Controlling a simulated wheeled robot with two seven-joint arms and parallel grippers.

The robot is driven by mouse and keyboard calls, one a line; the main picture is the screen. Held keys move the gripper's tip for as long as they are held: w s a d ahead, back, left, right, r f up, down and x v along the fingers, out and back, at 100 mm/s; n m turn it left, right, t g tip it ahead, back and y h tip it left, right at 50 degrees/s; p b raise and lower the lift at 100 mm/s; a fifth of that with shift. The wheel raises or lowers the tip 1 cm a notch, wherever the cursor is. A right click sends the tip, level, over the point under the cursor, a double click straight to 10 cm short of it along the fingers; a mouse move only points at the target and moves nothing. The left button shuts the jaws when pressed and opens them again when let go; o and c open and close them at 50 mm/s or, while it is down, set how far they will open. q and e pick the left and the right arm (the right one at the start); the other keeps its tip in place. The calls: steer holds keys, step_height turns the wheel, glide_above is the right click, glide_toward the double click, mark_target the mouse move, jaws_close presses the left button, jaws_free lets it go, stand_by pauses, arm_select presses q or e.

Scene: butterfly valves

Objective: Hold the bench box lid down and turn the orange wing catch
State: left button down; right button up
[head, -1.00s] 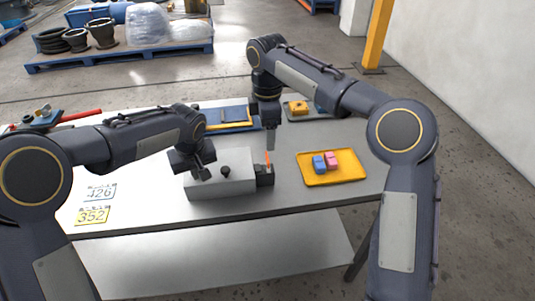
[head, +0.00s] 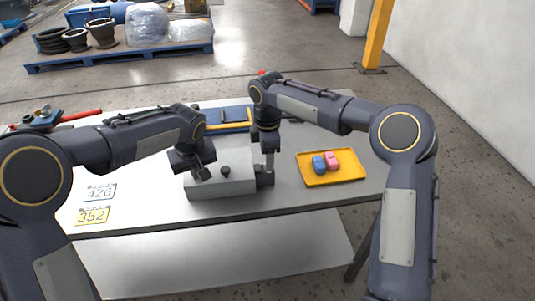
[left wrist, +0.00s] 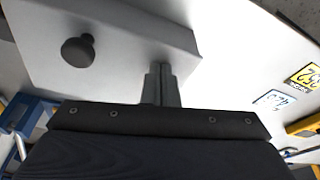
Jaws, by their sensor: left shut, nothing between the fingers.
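The grey bench box (head: 232,184) stands on the table with a dark round knob (head: 225,171) on its lid. The lid and knob (left wrist: 78,50) also show in the left wrist view. My left gripper (head: 205,176) is shut and empty, its fingertips at the lid left of the knob; they look to be touching it. My right gripper (head: 269,168) is pointing down at the dark catch block (head: 264,179) on the box's right end. The orange wing catch is hidden behind the right fingers. I cannot tell whether those fingers are around it.
Number plates (head: 93,215) lie at the left. A blue and yellow tray (head: 228,127) is behind. The table front is clear.

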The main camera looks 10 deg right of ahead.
arm_select(q)
steer(key=shift+s+f, duration=0.15)
steer(key=shift+f, duration=0.1)
arm_select(e)
steer(key=c, duration=0.6)
steer(key=shift+o, duration=0.2)
steer(key=shift+m, duration=0.4)
steer(key=m, duration=0.6)
steer(key=shift+m, duration=0.3)
steer(key=m, duration=1)
steer(key=shift+s+f, duration=0.1)
steer(key=shift+m, duration=0.4)
